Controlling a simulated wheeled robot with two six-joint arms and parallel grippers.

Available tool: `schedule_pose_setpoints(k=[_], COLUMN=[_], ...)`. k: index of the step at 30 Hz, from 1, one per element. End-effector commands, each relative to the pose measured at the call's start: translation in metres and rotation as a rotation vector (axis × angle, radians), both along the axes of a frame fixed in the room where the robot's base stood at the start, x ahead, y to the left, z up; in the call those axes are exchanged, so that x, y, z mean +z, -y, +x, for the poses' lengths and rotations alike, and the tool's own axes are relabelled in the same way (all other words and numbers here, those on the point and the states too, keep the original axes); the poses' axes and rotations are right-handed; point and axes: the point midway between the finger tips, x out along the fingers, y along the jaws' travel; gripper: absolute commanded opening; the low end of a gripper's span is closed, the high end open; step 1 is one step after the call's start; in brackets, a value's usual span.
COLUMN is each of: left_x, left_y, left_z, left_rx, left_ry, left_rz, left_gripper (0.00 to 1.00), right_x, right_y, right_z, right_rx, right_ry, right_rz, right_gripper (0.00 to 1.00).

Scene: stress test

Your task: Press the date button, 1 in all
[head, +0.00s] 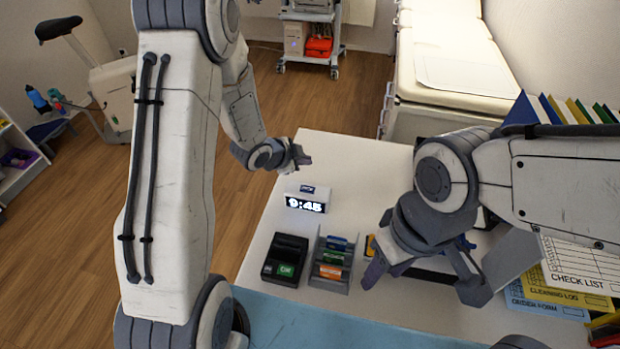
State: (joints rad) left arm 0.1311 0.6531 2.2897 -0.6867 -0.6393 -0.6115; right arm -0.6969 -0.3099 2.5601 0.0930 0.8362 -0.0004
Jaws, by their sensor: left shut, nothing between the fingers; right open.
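A small digital clock (307,204) stands on the white table, its lit display reading 9:45. A dark blue button (308,189) shows on its top; its label is too small to read. My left gripper (304,160) is shut and empty, above and behind the clock, apart from it. My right gripper (420,284) is open and empty, to the right of the clock, over the table beside a card holder.
A black device with a green button (285,262) and a grey holder with coloured cards (332,262) stand in front of the clock. Checklists and forms (575,280) lie at right, below upright binders (570,110). The white table (350,160) is bare behind the clock.

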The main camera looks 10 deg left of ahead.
Motion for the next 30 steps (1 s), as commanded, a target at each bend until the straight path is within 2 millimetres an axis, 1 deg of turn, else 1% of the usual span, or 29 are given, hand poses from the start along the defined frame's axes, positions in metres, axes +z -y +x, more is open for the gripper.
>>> schedule_pose_setpoints(k=[8, 13, 17, 27, 30], left_x=[-0.002, -0.013, -0.027, -0.076, -0.085], left_y=[-0.003, -0.002, -0.001, 0.000, 0.000], left_z=[-0.001, -0.001, -0.001, 0.000, 0.000], left_rx=[0.007, 0.006, 0.006, 0.003, 0.003], left_ry=[-0.002, -0.002, -0.003, -0.002, -0.002], left_rz=[0.000, 0.000, 0.000, 0.000, 0.000], left_gripper=[0.00, 0.00, 0.00, 0.00, 0.00], right_x=[-0.003, -0.011, -0.023, -0.064, -0.072], right_y=[0.000, 0.000, 0.000, 0.000, 0.000], right_z=[0.000, 0.000, 0.000, 0.000, 0.000], right_rx=[0.000, 0.000, 0.000, 0.000, 0.000], right_ry=[0.000, 0.000, 0.000, 0.000, 0.000], right_rz=[0.000, 0.000, 0.000, 0.000, 0.000], right_gripper=[0.50, 0.50, 0.50, 0.50, 0.50])
